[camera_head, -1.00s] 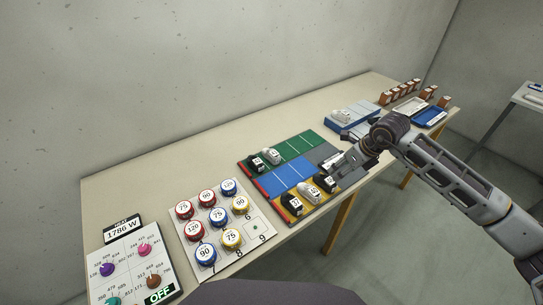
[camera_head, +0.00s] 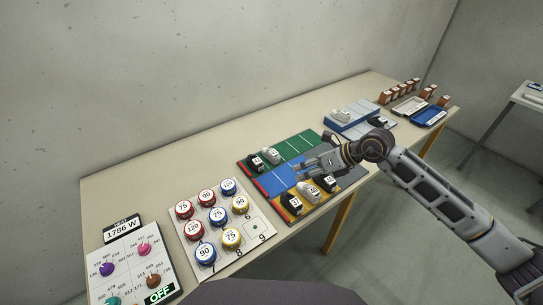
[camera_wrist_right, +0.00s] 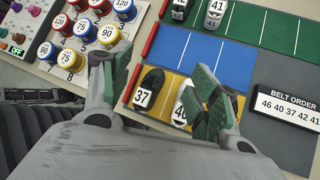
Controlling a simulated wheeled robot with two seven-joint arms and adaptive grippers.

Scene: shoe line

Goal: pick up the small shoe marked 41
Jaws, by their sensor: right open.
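The small shoe marked 41 (camera_head: 272,155) is pale grey and stands in the green lane, just right of a black shoe (camera_head: 257,163). In the right wrist view the 41 shoe (camera_wrist_right: 215,12) is at the top edge, partly cut off, its number readable. My right gripper (camera_head: 303,172) is over the blue lane, to the right of and nearer than the 41 shoe. In the right wrist view its fingers (camera_wrist_right: 163,88) are spread apart with nothing held between them. My left gripper is not in view.
The yellow lane holds several shoes, including a black 37 (camera_wrist_right: 148,90) and a white 40 (camera_wrist_right: 181,106); the right finger partly covers the 40. A belt order sign (camera_wrist_right: 290,103) stands at the right. Numbered round pots (camera_head: 205,252) stand left. The blue lane looks empty.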

